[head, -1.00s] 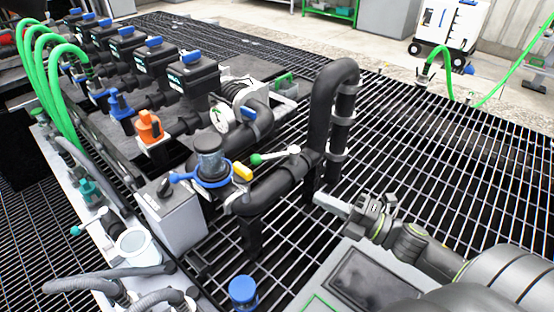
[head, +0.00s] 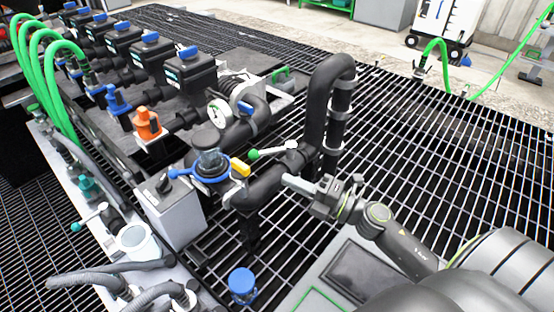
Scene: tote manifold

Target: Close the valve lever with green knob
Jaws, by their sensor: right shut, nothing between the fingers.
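The valve lever (head: 275,150) is a short pale lever with a green knob (head: 254,155) at its left end. It sits on top of the black pipe, just left of the tall bent pipe, with its knob pointing left. My right gripper (head: 288,182) is shut and empty. Its fingertips are in front of the black pipe, below and to the right of the lever in the picture. I cannot tell whether they touch the pipe; they look apart from the lever. My left gripper is not in view.
The tall black bent pipe (head: 319,95) rises right behind my right gripper. A pressure gauge (head: 219,114) is behind. Open grating (head: 440,160) lies to the right.

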